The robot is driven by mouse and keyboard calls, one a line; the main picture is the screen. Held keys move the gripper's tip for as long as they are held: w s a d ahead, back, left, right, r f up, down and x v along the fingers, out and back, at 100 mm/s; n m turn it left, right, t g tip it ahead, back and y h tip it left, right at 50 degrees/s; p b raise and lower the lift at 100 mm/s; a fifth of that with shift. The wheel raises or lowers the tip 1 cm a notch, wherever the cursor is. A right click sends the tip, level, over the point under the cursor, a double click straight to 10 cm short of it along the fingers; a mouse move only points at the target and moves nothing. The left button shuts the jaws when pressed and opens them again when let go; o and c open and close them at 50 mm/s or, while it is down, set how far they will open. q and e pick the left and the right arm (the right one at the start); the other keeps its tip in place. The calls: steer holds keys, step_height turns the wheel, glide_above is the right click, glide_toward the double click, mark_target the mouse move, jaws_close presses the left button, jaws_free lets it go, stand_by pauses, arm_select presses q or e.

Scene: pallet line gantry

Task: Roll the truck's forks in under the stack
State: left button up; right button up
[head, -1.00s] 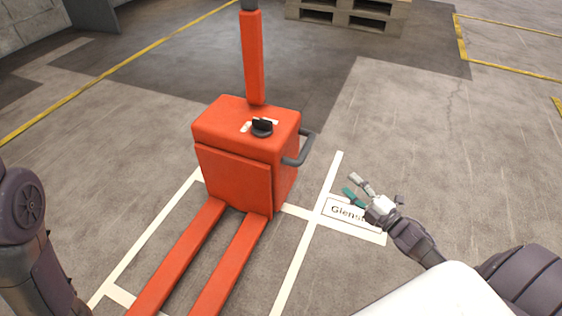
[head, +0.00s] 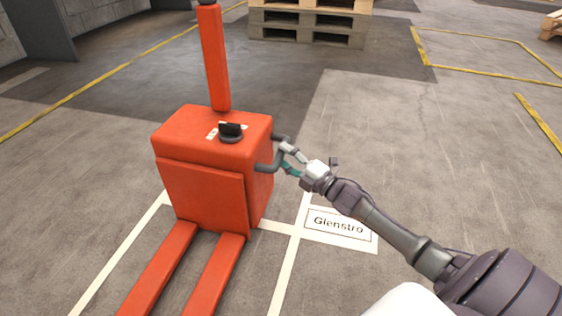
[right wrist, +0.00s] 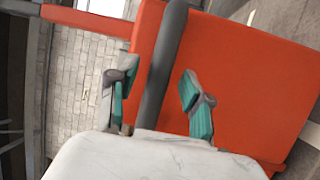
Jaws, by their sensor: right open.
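The orange pallet truck (head: 200,195) stands on the floor left of centre in the head view. Its two forks (head: 165,265) point toward me and run out of the bottom of the picture. A grey side handle (head: 265,165) sticks out from its right side. My right gripper (head: 284,158) is at this handle. In the right wrist view, the grey bar (right wrist: 172,55) passes between the open fingers (right wrist: 158,78), with gaps on both sides. A stack of wooden pallets (head: 310,36) stands behind the truck, cut off by the top edge. My left gripper is out of view.
A floor label reading "Glenstro" (head: 340,224) lies right of the truck, beside white bay lines. Yellow lines (head: 470,73) mark the floor at back right, near another pallet (head: 551,27). A grey panel (head: 45,30) stands at back left.

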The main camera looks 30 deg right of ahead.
steer(key=shift+x, duration=0.8)
jaws_close()
